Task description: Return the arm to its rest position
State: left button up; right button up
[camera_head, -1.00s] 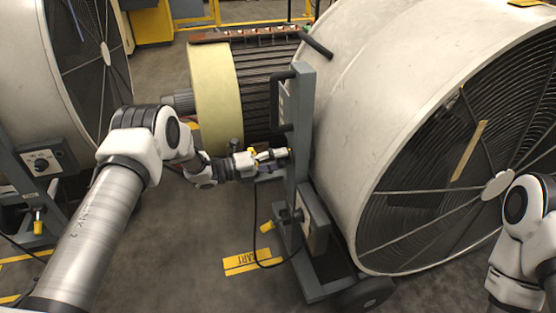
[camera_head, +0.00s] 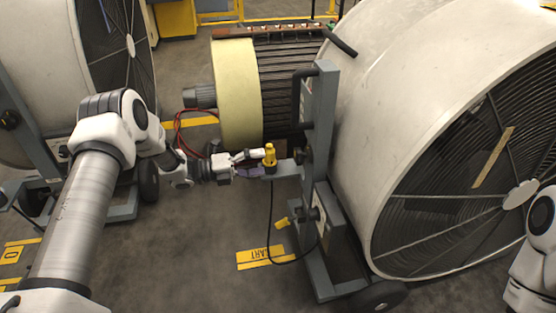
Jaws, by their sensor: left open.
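My left arm (camera_head: 85,205) comes in from the left and reaches to the middle of the view. Its gripper (camera_head: 258,164) is open, just left of the grey upright of the fan stand (camera_head: 320,130). A yellow plug-like piece (camera_head: 269,155) stands upright on a small bracket of the stand at the gripper's fingertips. I cannot tell whether the fingers touch it. Part of my right arm (camera_head: 538,250) shows at the right edge; its gripper is out of view.
A large drum fan (camera_head: 450,170) fills the right side. A rotor (camera_head: 236,95) with a cream end ring lies behind the gripper. Another drum fan (camera_head: 100,60) stands at the left. A black cable (camera_head: 270,215) hangs down to a yellow floor label (camera_head: 262,257). Open floor lies at lower centre.

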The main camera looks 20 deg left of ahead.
pick_arm(q)
jog(key=shift+s+a, duration=0.2)
jog(key=shift+a, duration=0.1)
